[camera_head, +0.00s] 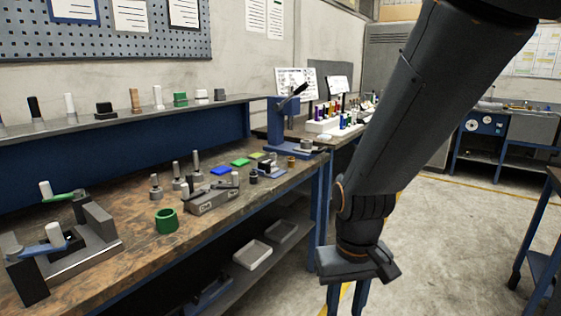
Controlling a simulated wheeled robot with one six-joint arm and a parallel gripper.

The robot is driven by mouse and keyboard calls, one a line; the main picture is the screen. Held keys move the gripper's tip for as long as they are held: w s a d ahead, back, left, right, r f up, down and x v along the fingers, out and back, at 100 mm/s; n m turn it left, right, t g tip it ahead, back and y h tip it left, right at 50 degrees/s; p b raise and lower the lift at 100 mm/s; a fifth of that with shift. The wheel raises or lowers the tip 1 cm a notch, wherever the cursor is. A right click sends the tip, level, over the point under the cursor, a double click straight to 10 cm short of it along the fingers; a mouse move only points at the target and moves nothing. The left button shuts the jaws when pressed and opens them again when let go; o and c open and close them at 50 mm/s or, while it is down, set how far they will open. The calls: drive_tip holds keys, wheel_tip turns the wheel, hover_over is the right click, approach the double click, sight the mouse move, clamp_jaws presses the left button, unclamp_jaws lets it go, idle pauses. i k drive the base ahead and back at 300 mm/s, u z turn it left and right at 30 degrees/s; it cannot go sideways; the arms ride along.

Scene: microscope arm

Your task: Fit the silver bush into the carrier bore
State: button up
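I cannot pick out the silver bush for certain; a small grey cylinder (219,94) stands on the raised shelf at the back of the bench. The carrier is also not certain. A grey labelled block (212,195) with upright parts sits mid-bench, and a green open-topped ring (167,220) stands left of it. My gripper (346,298) hangs at the bottom centre, to the right of the bench edge and over the floor. Its two fingers appear apart with nothing seen between them; their tips are cut off by the frame.
The bench (128,262) holds a clamp fixture (85,252) at the left, several handled pins, coloured pads and a blue press (284,130) at the far end. Trays (252,254) lie on the lower shelf. The floor (445,230) at the right is clear.

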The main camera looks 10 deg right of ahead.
sight(306, 146)
drive_tip(key=z, duration=0.6)
drive_tip(key=i, duration=0.85)
drive_tip(key=z, duration=0.6)
drive_tip(key=i, duration=0.95)
drive_tip(key=u, duration=0.75)
drive_tip(key=i, duration=0.7)
drive_tip(key=u, duration=0.8)
